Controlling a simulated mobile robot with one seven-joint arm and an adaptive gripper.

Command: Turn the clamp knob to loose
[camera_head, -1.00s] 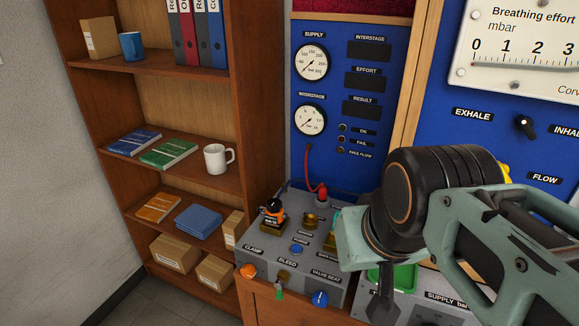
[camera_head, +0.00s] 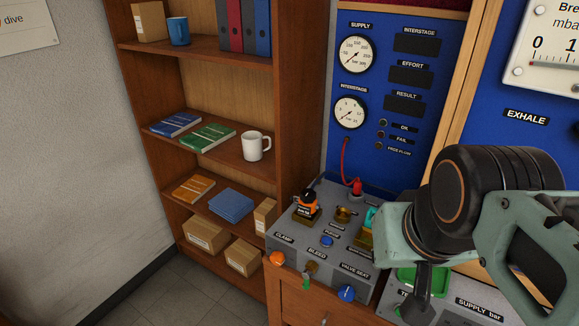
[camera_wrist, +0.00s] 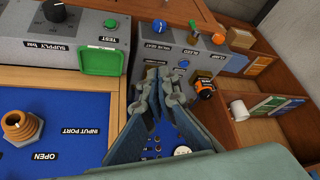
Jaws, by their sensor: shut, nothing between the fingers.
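The clamp knob is a small orange knob (camera_head: 277,258) on the front left of the grey bench unit (camera_head: 350,262), under the CLAMP label. It also shows near the top of the wrist view as an orange knob (camera_wrist: 222,25). My gripper (camera_wrist: 164,85) is shut and empty in the wrist view. Its fingers are apart from the clamp knob, which lies up and to the right there. In the head view my arm stands at the right, well away from the knob, and hides part of the bench. The knob's pointer direction is too small to read.
Beside the clamp knob are the bleed knob (camera_head: 310,269) and the blue valve seat knob (camera_head: 346,292). An orange-and-black device (camera_head: 307,204) and a red hose (camera_head: 346,160) stand on the unit. A wooden shelf (camera_head: 295,110) borders it at left. A green pad (camera_wrist: 100,61) lies nearby.

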